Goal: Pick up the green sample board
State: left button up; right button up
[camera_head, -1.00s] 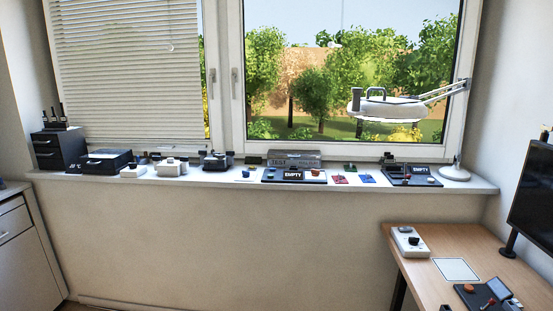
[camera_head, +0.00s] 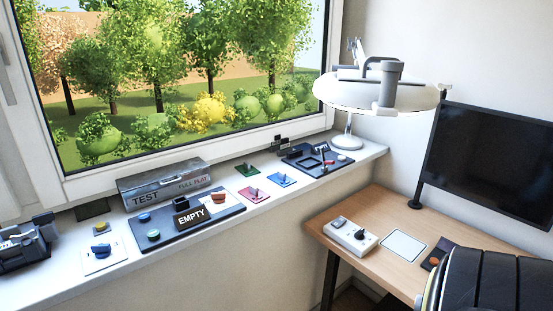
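The green sample board (camera_head: 248,169) is a small dark green square with an upright peg-like part on it. It lies on the white window sill (camera_head: 262,228). A pink-red board (camera_head: 245,198) lies in front of it, and a blue board (camera_head: 284,184) lies to its right. A dark tray (camera_head: 222,224) with an "EMPTY" label (camera_head: 191,217) is to its left.
A grey "TEST" box (camera_head: 165,183) stands behind the tray. A dark fixture (camera_head: 330,163) and a magnifier lamp (camera_head: 375,94) stand to the right. The wooden desk (camera_head: 375,210) holds a white switch box (camera_head: 351,236). A large dark rounded shape covers the lower right.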

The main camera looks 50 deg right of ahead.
aim_at(247, 169)
jog(key=z, duration=1)
jog(key=i, duration=0.8)
jog(key=z, duration=0.85)
